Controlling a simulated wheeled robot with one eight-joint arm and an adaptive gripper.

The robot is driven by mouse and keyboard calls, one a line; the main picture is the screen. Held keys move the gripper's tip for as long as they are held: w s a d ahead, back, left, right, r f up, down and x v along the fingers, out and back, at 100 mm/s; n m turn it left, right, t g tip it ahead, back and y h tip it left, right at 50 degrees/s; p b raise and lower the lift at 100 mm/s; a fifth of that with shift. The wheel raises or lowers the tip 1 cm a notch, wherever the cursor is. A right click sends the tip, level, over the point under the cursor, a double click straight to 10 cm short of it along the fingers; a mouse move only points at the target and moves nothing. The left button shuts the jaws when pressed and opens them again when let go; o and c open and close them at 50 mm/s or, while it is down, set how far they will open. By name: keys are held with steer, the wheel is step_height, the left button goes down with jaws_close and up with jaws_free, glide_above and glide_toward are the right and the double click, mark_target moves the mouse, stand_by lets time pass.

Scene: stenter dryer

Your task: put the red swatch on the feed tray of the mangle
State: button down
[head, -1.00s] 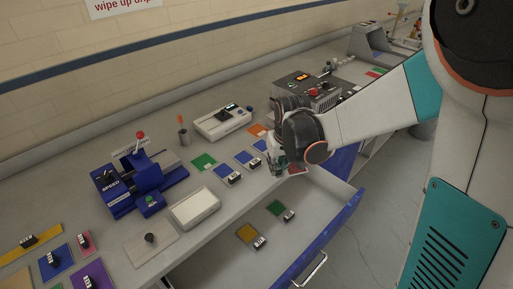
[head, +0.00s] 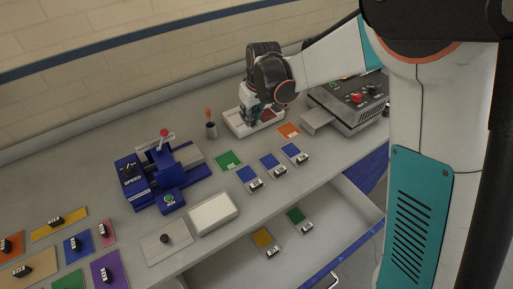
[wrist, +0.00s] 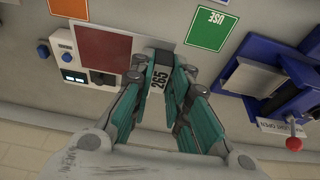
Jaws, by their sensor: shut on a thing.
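My gripper (head: 252,119) is shut on the black tag numbered 265 (wrist: 158,78) of the red swatch (head: 268,116). In the wrist view the swatch shows as a dark red square (wrist: 102,48) beside the fingertips. It is over the white device with a display (head: 235,123), partly hiding it; the gap beneath is unclear. The blue machine with a speed dial and red-knobbed lever (head: 160,170), which looks like the mangle, stands to the left. A flat grey part (head: 188,157) lies at its right side; I cannot tell if it is the feed tray.
A pen cup (head: 211,131) stands between machine and gripper. Green (head: 228,161) and orange (head: 288,130) cards and several blue tagged swatches (head: 270,165) lie in front. A dark control box (head: 348,104) is at right. A drawer (head: 330,225) is open below.

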step_height(320, 180, down, 15)
steer(key=shift+r+b, duration=0.15)
steer(key=shift+b, duration=1.05)
steer(key=shift+r, duration=0.1)
steer(key=c, duration=2)
jaws_free()
steer(key=shift+f, duration=0.2)
steer(key=o, duration=0.5)
steer(key=shift+c, duration=0.2)
steer(key=shift+r, duration=0.1)
